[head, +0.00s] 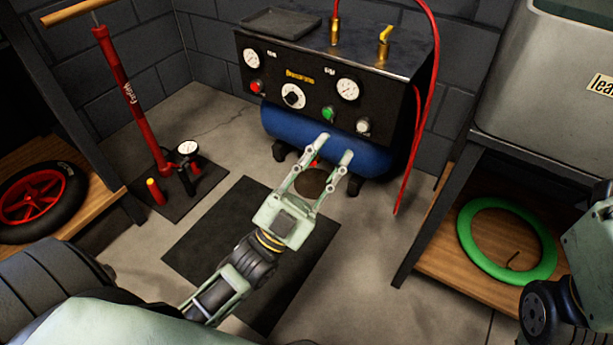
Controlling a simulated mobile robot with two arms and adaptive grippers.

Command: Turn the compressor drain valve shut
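The compressor (325,85) stands against the back wall, with a black control panel above a blue tank (372,155). A small red part (316,163), which looks like the drain valve, shows low at the front of the tank. My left gripper (335,149) is open, its two fingers spread and pointing at the tank's lower front. The red part shows beside and partly behind the left finger; I cannot tell whether they touch. The valve's turn position is too small to read. My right arm shows at the right edge, but its gripper is out of view.
A dark round dish (312,183) lies on the floor below the tank. A black mat (225,235) lies under my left arm. A red floor pump (125,95) stands left. A red hose (409,160) hangs right, near a shelf with a green tire (475,250).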

